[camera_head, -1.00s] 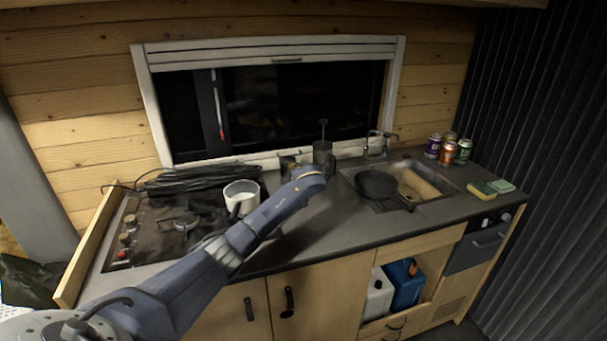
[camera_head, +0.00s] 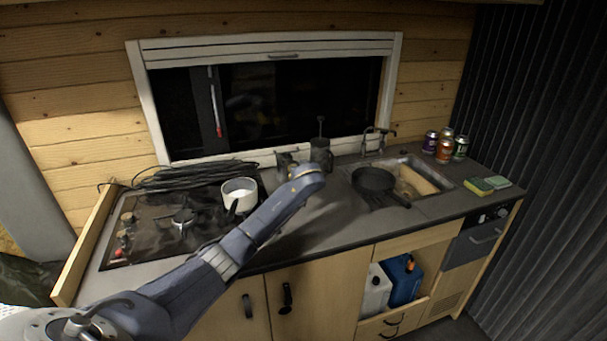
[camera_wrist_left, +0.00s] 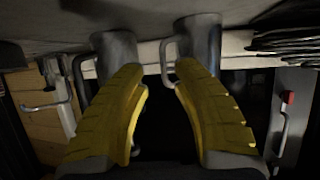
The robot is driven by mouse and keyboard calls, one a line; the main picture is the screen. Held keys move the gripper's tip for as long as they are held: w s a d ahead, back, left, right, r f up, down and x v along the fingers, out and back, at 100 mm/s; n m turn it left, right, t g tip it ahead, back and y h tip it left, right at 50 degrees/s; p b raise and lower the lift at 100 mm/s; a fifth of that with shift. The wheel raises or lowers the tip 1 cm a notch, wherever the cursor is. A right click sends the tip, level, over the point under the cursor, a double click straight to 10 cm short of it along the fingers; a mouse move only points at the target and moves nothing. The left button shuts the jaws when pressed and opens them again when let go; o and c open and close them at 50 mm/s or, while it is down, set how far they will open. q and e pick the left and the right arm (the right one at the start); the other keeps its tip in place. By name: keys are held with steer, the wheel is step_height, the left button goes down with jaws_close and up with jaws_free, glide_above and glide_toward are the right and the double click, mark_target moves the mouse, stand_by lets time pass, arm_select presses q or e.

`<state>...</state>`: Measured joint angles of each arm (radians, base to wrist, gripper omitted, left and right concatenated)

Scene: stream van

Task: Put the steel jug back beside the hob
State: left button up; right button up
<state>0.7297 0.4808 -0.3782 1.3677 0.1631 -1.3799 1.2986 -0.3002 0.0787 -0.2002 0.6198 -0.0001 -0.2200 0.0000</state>
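The steel jug (camera_head: 283,162), a dark grey metal vessel, stands upright at the back of the counter under the window, partly hidden behind my left arm's end. In the left wrist view, which is upside down, the jug (camera_wrist_left: 203,45) has its thin handle (camera_wrist_left: 167,62) turned toward the space between my fingertips. My left gripper (camera_wrist_left: 159,75) has yellow fingers spread apart, with nothing gripped. Its fingers are hidden in the head view. The hob (camera_head: 160,232) is at the left of the counter. My right gripper is not in view.
A dark plunger pot (camera_head: 321,153) stands close right of the jug. A white saucepan (camera_head: 239,190) sits on the hob's right side, with black cable (camera_head: 190,176) behind. A frying pan (camera_head: 373,180) lies over the sink's left side. Cans (camera_head: 444,150) and sponges (camera_head: 479,186) are farther right.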

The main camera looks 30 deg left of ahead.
arm_select(q)
steer(key=v, duration=0.8)
steer(key=shift+s+r, duration=0.2)
steer(key=shift+d, duration=0.15)
